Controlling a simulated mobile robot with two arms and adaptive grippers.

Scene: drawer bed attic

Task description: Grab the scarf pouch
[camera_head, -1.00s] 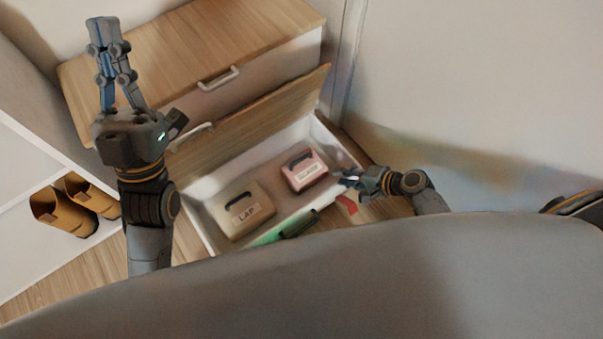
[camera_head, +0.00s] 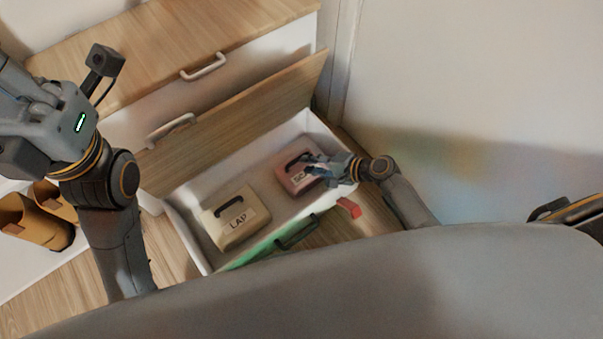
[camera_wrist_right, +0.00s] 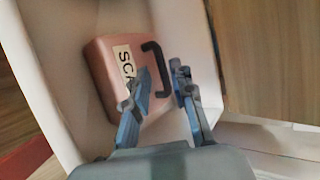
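The scarf pouch is the pink box-shaped pouch (camera_head: 291,180) with a dark handle and a white label, lying in the right part of the open drawer. It also shows in the right wrist view (camera_wrist_right: 99,75), where its label reads "SCA" and the rest is covered. My right gripper (camera_head: 309,164) is over the pouch's right side. In the right wrist view its fingers (camera_wrist_right: 160,90) are open, with the dark handle just beyond and between the tips. I cannot tell whether they touch it. My left gripper is at the upper left, its fingers cut off by the picture's edge.
A wooden panel (camera_head: 240,120) stands behind the drawer. A red object (camera_head: 349,207) is on the floor at right. Brown shoes (camera_head: 35,222) are on the left.

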